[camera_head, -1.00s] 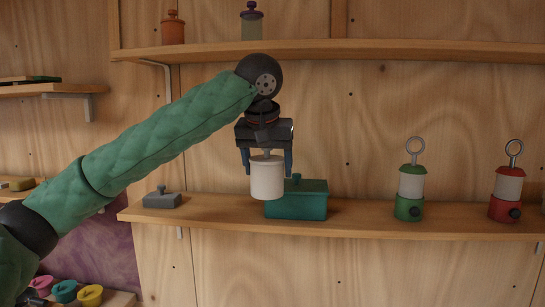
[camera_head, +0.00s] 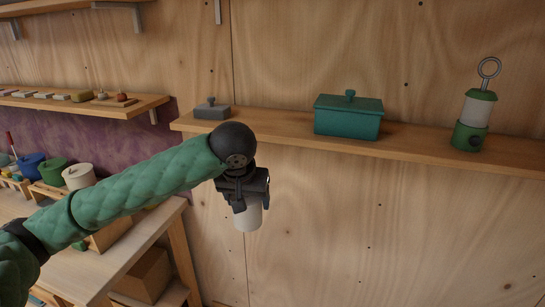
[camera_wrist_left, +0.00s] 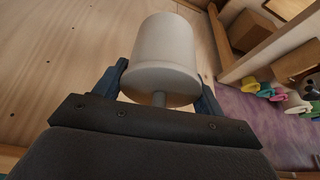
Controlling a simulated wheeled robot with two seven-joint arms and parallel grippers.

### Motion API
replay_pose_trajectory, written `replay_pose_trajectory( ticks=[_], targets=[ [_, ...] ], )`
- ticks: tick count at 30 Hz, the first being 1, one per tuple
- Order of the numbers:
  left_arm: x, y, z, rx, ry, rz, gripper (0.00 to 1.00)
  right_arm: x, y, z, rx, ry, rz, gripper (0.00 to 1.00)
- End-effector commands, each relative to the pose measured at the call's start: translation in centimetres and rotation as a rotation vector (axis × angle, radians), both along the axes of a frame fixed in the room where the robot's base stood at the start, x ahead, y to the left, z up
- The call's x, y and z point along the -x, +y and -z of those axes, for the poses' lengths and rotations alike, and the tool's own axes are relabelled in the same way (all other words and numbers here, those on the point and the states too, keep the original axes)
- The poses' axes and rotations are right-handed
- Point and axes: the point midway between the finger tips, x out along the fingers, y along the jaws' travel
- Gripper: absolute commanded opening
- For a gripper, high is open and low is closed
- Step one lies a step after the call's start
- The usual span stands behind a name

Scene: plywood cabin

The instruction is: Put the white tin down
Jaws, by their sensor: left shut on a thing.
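The white tin (camera_head: 248,215) is a plain white cylinder hanging below my left gripper (camera_head: 250,203) in the head view. In the left wrist view the white tin (camera_wrist_left: 163,55) sits between the two blue fingers of my left gripper (camera_wrist_left: 160,85), which is shut on it. The tin is in the air, below the level of the wall shelf and in front of the plywood wall. Its upper part is hidden by the gripper in the head view. My right gripper is not in view.
The wall shelf (camera_head: 430,150) carries a grey lidded box (camera_head: 211,111), a teal lidded box (camera_head: 347,119) and a green lantern (camera_head: 474,112). A wooden table (camera_head: 95,262) stands at lower left with coloured pots. A smaller shelf (camera_head: 75,104) hangs above it.

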Motion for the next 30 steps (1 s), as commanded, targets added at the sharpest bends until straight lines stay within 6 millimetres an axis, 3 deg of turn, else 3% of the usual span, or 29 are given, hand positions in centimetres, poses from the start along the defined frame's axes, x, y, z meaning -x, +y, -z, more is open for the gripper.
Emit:
replay_pose_trajectory(
  ticks=[3, 15, 21, 30],
  targets=[
    [0.8, 2.5, 4.3, -0.002, 0.006, -0.031, 0.43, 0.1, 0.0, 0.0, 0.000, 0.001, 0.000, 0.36],
    [2.8, 9.7, 16.6, -0.003, 0.007, -0.119, 0.43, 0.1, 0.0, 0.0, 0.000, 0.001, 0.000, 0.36],
    [3.4, 12.3, 21.0, -0.002, 0.004, -0.151, 0.43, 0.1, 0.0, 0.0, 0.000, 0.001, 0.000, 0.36],
    [4.1, 15.0, 25.5, -0.002, 0.003, -0.184, 0.43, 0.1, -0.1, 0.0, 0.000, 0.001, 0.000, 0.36]
  ],
)
